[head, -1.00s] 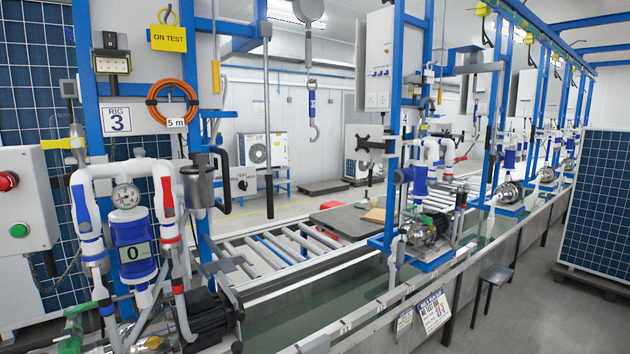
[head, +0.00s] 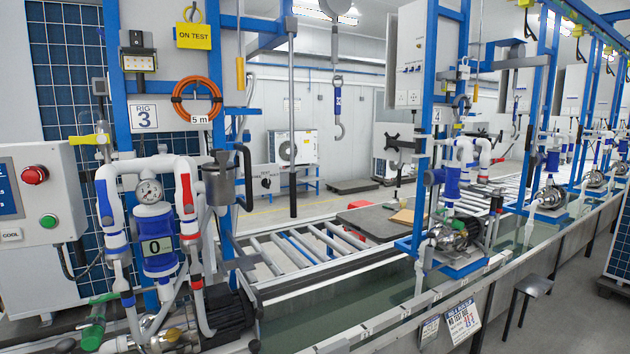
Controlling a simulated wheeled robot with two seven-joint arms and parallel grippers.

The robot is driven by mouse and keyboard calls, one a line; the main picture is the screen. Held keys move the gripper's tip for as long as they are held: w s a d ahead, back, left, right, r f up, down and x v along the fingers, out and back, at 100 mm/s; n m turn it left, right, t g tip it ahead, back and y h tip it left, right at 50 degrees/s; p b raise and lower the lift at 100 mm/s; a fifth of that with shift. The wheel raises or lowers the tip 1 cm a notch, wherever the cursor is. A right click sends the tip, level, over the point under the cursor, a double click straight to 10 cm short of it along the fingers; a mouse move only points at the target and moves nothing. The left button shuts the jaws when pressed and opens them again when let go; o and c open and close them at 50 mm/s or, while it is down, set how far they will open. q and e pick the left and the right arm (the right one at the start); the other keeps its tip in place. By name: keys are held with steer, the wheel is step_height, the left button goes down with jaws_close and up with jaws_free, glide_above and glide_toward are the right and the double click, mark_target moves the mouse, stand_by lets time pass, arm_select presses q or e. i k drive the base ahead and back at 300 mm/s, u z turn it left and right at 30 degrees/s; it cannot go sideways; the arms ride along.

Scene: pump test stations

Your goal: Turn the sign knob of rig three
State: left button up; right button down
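Rig three is marked by a white "RIG 3" plate (head: 144,117) on its blue frame. A small white panel (head: 265,172) with a black rotary knob (head: 266,183) and small lettering, "TEST" at its top, is at the right of rig three's frame, beside a black hose. The knob's exact setting is too small to tell. A yellow "ON TEST" sign (head: 194,36) hangs from a hook at the top of the rig. Neither of my grippers is in view.
A control box (head: 38,225) with red and green buttons stands at the left. Rig three's white pipes, gauge (head: 149,191) and blue meter (head: 155,240) fill the left front. A roller conveyor (head: 300,250) runs behind the trough. A stool (head: 533,287) stands on the right floor.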

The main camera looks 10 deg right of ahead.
mark_target(266, 182)
steer(key=u, duration=0.15)
steer(key=k, duration=0.4)
steer(key=z, duration=1.3)
steer(key=i, duration=1.85)
steer(key=u, duration=0.6)
